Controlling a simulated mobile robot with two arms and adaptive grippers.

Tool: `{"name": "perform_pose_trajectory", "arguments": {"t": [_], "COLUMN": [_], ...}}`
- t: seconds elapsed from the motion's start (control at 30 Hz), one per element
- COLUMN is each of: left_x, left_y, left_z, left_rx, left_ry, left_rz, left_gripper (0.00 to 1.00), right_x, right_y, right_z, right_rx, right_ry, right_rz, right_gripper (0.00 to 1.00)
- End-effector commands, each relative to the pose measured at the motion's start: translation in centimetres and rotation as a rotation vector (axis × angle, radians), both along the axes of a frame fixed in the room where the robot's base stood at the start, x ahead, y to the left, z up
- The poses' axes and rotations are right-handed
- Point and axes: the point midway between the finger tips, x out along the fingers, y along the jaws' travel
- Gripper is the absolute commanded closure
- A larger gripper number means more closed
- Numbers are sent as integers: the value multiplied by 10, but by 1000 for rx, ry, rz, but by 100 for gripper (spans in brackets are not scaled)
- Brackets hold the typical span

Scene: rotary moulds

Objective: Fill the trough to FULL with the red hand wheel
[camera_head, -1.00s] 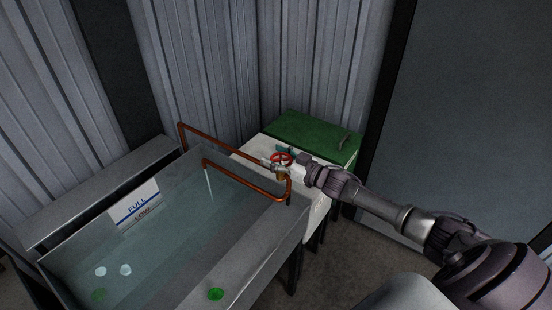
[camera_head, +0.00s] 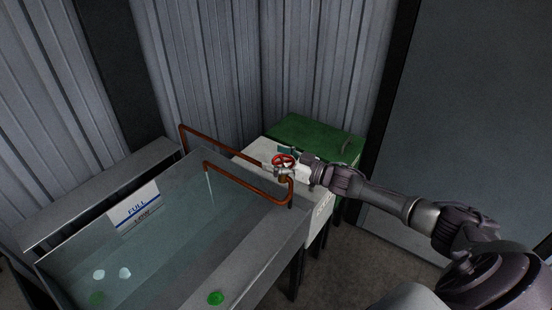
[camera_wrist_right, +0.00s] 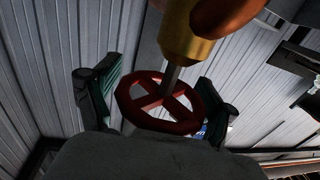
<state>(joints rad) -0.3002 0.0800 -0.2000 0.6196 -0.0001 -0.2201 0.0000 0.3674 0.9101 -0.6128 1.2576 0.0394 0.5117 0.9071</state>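The red hand wheel (camera_head: 283,160) sits on the copper pipe by the trough's far right corner. My right gripper (camera_head: 290,163) is at it. In the right wrist view the wheel (camera_wrist_right: 160,102) lies between the spread fingers (camera_wrist_right: 155,100); I see no clear grip on the rim. A thin stream (camera_head: 210,188) falls from the pipe's spout into the grey trough (camera_head: 262,262). The water (camera_head: 170,250) stands over the LOW mark and below the FULL line on the white level sign (camera_head: 135,208). My left gripper is not in view.
A white cabinet (camera_head: 322,212) and a green box (camera_head: 318,138) stand behind the wheel, close to the corrugated wall (camera_head: 215,70). The copper pipe (camera_head: 225,145) runs along the trough's back. Pale and green round pieces lie at the trough's near end.

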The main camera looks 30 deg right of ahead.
Motion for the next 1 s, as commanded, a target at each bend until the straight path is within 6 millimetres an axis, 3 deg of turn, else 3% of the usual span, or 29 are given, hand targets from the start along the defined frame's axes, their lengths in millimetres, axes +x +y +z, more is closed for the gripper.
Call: {"name": "perform_pose_trajectory", "arguments": {"t": [0.37,0.8,1.0], "left_x": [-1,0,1], "left_y": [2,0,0], "left_z": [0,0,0], "left_rx": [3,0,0], "left_ry": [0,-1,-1], "left_rz": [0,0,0], "left_gripper": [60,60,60], "right_x": [-8,-83,-101], "right_y": [-4,-46,-56], "right_z": [-2,-3,-2], "right_rx": [1,-3,-1], "right_ry": [3,7,3], "right_rz": [0,1,1], "right_gripper": [16,16,16]}}
